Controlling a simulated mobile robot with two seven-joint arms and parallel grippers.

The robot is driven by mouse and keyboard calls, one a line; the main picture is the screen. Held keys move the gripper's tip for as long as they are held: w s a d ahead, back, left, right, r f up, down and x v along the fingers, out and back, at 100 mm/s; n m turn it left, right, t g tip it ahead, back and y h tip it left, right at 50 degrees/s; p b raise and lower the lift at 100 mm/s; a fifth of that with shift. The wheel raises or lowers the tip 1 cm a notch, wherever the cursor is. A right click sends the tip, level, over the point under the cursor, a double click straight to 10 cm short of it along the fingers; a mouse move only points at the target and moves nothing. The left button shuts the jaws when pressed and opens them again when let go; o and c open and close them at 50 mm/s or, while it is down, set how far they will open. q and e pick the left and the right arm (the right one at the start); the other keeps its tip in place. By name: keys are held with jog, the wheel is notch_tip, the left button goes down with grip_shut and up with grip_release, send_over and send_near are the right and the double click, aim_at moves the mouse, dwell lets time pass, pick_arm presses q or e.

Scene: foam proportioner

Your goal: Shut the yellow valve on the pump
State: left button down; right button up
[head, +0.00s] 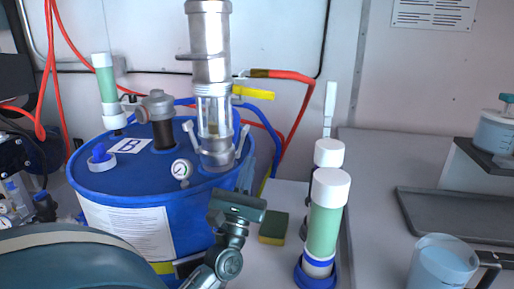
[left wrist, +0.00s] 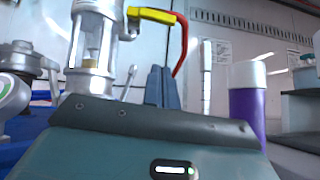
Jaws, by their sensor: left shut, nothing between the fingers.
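The pump (head: 213,90) is a grey metal cylinder with a clear section, standing upright on the blue drum (head: 120,205). Its yellow valve handle (head: 253,93) sticks out to the right, roughly level, beside the red hose (head: 290,76). In the left wrist view the yellow handle (left wrist: 152,15) is at the top, right of the pump (left wrist: 93,45). My left gripper (head: 238,204) is in front of the drum, below and apart from the handle. In the left wrist view its fingers (left wrist: 160,78) are together and empty, below the handle. My right gripper is not in view.
Green bottles with white caps (head: 324,225) stand right of my left gripper. A yellow-green sponge (head: 273,228) lies between. A pressure gauge (head: 181,169) and a grey cap fitting (head: 156,108) are on the drum top. A clear jug (head: 440,265) is at the lower right.

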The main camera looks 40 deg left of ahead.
aim_at(253, 92)
pick_arm(q)
jog(key=s+d+r+p+x, duration=0.1)
jog(key=p+x, duration=0.3)
jog(key=x, duration=0.8)
jog(key=shift+s+r, duration=0.35)
jog(key=shift+r, duration=0.15)
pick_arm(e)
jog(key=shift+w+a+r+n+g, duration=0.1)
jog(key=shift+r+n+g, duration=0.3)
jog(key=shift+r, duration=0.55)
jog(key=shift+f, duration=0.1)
pick_arm(q)
jog(key=shift+d, duration=0.1)
